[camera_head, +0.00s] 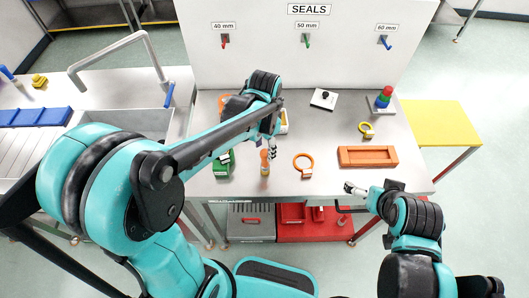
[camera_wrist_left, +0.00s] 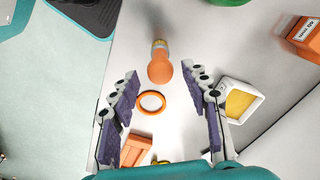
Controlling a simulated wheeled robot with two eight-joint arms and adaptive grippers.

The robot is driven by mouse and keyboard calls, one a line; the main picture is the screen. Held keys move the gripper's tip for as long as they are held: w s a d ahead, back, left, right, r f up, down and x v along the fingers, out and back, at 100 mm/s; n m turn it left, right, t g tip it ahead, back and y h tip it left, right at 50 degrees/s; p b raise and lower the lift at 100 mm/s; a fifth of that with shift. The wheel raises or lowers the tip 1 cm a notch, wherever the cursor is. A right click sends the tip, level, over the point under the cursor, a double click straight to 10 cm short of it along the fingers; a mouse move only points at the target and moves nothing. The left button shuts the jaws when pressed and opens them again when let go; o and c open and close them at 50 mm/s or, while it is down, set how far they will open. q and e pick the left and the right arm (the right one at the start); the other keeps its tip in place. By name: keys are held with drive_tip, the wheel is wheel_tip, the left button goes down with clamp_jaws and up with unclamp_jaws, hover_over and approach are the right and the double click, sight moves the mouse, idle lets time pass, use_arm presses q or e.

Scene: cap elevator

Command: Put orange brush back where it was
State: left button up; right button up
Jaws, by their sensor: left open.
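The orange brush (camera_head: 265,158) is near the front edge of the steel table. In the left wrist view the brush (camera_wrist_left: 160,68) shows a rounded orange handle and a metal-coloured band; its bristles are not clear. My left gripper (camera_head: 271,147) is just behind and above the brush in the head view. In the left wrist view its fingers (camera_wrist_left: 161,74) are spread apart with nothing clamped, and the handle appears between and beyond the tips. My right gripper (camera_head: 352,187) hangs near the front edge, below the orange tray; its jaw opening is unclear.
An orange ring (camera_head: 304,171) lies right of the brush, and an orange tray (camera_head: 368,157) farther right. A green object (camera_head: 222,166) sits left of the brush. A yellow ring (camera_head: 367,130) and stacked coloured rings (camera_head: 384,97) are behind. Bare table lies between ring and tray.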

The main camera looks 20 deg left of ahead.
use_arm(q)
drive_tip(key=shift+s+a+r, duration=0.15)
drive_tip(key=shift+s+r, duration=0.1)
drive_tip(key=shift+r, duration=0.45)
drive_tip(key=s+a+r+n+t, duration=0.4)
drive_tip(key=s+n+t, duration=0.3)
drive_tip(key=s, duration=0.2)
drive_tip(key=shift+s+a+r+n, duration=0.15)
drive_tip(key=shift+s+r+n, duration=0.2)
drive_tip(key=shift+r, duration=0.4)
drive_tip(key=shift+w, duration=0.1)
wheel_tip(320, 180, down, 8)
drive_tip(key=b, duration=0.8)
